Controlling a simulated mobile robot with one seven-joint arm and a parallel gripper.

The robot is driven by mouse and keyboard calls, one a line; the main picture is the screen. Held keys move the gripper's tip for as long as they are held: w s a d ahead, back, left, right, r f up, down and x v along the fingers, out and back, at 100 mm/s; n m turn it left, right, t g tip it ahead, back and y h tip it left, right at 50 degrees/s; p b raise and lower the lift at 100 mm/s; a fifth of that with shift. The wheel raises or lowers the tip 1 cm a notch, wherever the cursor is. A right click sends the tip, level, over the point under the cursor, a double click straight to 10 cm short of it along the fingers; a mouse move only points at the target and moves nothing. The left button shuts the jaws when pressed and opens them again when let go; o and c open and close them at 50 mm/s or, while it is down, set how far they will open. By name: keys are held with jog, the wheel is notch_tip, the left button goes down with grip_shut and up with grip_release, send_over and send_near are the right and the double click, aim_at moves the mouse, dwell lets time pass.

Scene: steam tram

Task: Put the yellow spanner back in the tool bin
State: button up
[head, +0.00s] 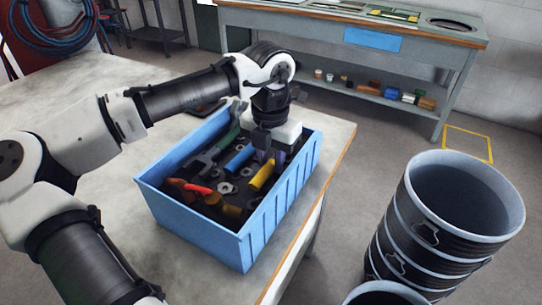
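The blue tool bin (217,237) stands on the worktop with its open top up. A yellow tool (262,176), which looks like the yellow spanner's handle, lies tilted inside it near the right wall. My gripper (268,160) points down into the right part of the bin, at the upper end of the yellow tool. Its two fingers show as dark shapes with a small gap. I cannot tell whether they touch the yellow tool or stand just beside it. The rest of the spanner is not clear among the other tools.
The bin also holds a blue-handled tool (239,158), a red-handled tool (197,188), a green one (228,138) and several dark parts. Black ribbed drums (430,220) stand at the right. A grey bench (290,24) is behind.

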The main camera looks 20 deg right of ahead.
aim_at(271, 164)
jog(key=o, duration=0.4)
jog(key=shift+r, duration=0.15)
notch_tip(271, 164, up, 12)
jog(key=shift+s+r, duration=0.1)
dwell(0.4)
